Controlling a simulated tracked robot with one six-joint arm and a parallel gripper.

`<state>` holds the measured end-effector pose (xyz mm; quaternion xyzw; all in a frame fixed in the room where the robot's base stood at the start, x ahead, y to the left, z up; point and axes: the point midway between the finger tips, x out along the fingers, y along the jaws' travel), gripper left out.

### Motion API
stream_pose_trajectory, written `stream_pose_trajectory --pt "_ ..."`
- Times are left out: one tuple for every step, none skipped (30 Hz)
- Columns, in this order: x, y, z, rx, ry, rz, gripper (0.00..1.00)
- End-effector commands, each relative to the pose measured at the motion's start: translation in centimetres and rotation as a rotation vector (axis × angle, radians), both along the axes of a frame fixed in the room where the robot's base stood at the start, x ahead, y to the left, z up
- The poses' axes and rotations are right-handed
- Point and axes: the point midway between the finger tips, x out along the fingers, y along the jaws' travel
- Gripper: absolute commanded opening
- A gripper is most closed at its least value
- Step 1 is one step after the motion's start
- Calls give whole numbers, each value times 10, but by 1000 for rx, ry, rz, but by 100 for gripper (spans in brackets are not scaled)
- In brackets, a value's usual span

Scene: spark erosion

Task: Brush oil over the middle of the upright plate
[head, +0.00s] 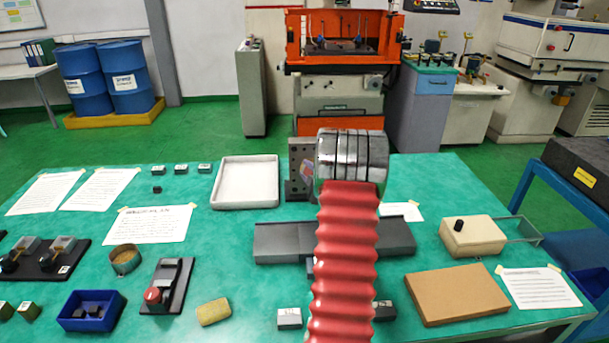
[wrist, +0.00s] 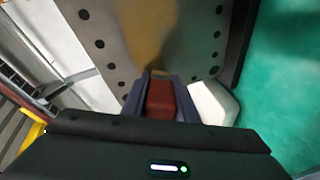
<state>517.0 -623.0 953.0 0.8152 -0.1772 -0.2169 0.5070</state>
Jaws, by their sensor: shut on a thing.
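The upright plate (head: 297,158) stands on the table behind my arm, dark grey with holes along its edge; my wrist hides its right part. In the wrist view the plate (wrist: 110,45) fills the upper middle, with rows of dark holes down both sides. A golden-brown streak (wrist: 150,35) runs down its middle. My gripper (wrist: 160,82) is at the plate's middle, shut on a red-brown block, seemingly the brush handle (wrist: 160,100). The bristles cannot be made out, nor whether they touch the plate. In the head view my jaws are hidden.
A white tray (head: 246,202) stands left of the plate. A grey rail-like block (head: 283,240) lies in front, under my arm. A brown board (head: 456,293) and a beige box (head: 473,238) are at right. A white piece (wrist: 213,102) shows beside my jaws.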

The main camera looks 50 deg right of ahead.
Motion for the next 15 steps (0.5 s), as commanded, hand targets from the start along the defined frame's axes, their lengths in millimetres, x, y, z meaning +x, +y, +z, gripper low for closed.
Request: stream_pose_trajectory --pt "1 -1 4 -3 -2 0 4" --pt "1 -1 6 -3 -2 0 4" --pt "1 -2 7 -3 -3 0 4" --pt "1 -2 8 -3 -3 0 4" --pt "1 -2 8 -3 -3 0 4" --pt "1 -2 9 -4 -4 -1 4" --pt "1 -2 9 -4 -4 -1 4" --pt "1 -2 9 -4 -4 -1 4" --pt "1 -2 9 -5 -6 -1 4" --pt "1 -2 10 -5 -6 -1 4" --pt "1 -2 10 -6 -5 -1 4" --pt "1 -3 10 -6 -6 -1 4" --pt "1 -3 10 -7 -7 -1 4" --pt "1 -3 11 -7 -7 -1 4" --pt "0 -4 11 -7 -7 -2 4"
